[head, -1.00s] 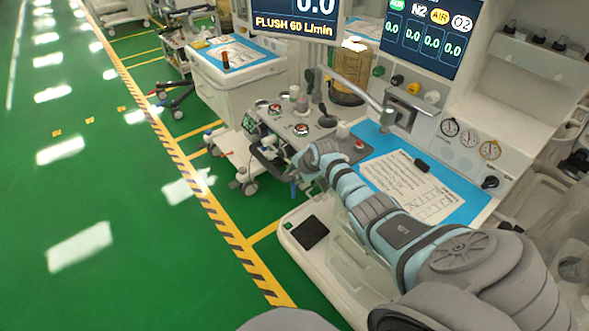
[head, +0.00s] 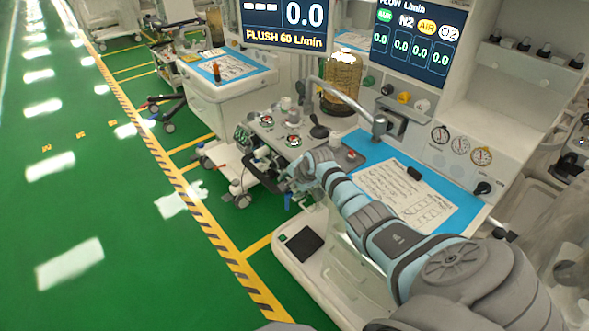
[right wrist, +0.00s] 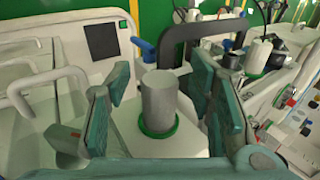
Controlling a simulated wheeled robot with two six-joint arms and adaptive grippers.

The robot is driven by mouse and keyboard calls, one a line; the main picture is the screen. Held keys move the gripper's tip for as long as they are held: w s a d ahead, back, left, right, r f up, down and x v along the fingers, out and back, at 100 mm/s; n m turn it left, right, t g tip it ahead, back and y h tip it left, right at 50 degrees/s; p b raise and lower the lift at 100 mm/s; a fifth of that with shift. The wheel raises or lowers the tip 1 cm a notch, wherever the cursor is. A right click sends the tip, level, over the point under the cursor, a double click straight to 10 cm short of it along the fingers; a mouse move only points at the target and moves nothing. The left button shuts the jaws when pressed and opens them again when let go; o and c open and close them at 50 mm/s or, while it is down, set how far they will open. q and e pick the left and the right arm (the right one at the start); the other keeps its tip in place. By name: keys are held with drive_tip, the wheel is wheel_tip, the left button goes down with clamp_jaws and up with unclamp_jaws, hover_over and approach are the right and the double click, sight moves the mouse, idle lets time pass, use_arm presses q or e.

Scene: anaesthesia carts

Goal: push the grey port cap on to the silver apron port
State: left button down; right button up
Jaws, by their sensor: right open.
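My right gripper (head: 290,180) is at the front left of the anaesthesia machine, beside the worktop. In the right wrist view my right gripper (right wrist: 162,82) is open, its teal fingers on either side of an upright grey cylinder (right wrist: 159,103), with gaps visible on both sides. The cylinder, which looks like the grey port cap, stands on a green ring (right wrist: 158,129) on a pale surface. I cannot make out a separate silver apron port; it may be hidden under the cylinder. In the head view the arm and gripper hide this spot. My left gripper is not in view.
A blue mat (head: 449,195) with a printed sheet (head: 405,188) covers the worktop on the right. A dark handle bar (right wrist: 205,35) and a blue fitting (right wrist: 144,49) are close behind the cylinder. A second cart (head: 225,95) stands behind. Green floor (head: 110,210) is clear on the left.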

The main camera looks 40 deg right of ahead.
drive_tip(key=v, duration=1.1)
drive_tip(key=shift+s+r, duration=0.25)
drive_tip(key=shift+r, duration=0.05)
